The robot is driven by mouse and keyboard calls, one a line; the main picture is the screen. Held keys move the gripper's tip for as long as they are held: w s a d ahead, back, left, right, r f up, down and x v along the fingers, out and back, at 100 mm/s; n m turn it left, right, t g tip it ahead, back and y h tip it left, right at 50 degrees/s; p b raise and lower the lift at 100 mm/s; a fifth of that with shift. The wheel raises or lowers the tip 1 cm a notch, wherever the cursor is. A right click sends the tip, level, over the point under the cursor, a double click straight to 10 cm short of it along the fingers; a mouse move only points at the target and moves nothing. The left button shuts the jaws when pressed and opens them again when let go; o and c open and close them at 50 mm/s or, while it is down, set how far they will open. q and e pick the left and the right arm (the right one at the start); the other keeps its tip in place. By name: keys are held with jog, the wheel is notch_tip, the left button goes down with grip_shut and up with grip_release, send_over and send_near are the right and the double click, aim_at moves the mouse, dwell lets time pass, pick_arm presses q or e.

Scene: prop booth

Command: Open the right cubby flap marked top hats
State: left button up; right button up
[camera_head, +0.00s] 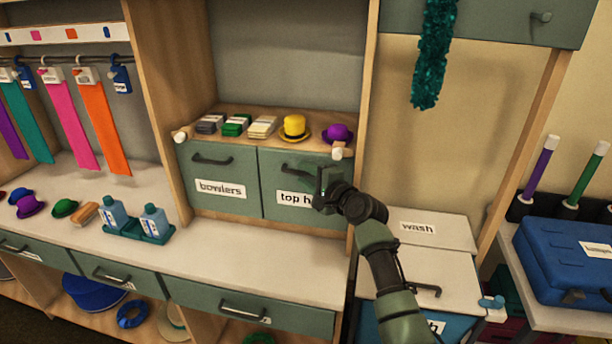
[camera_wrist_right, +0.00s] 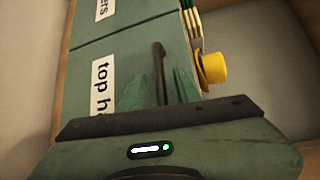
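The right cubby flap (camera_head: 280,168), green with a white "top hats" label (camera_head: 293,198) partly covered by my gripper, looks closed, flush beside the "bowlers" flap (camera_head: 213,178). In the right wrist view the flap (camera_wrist_right: 112,38) fills the middle, its dark bar handle (camera_wrist_right: 158,62) running away from me. My right gripper (camera_head: 326,184) is at the flap's right part. In the right wrist view its two green fingers (camera_wrist_right: 160,88) stand apart, one on each side of the handle, with no clear grip on it. My left gripper is out of view.
Above the flaps, a shelf holds a yellow hat (camera_head: 295,127), a purple hat (camera_head: 337,133) and stacked cards (camera_head: 236,124). The counter (camera_head: 255,255) below is clear in front of the flaps. A "wash" box (camera_head: 432,228) stands to the right, by my forearm.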

grip_shut()
dwell(1.3)
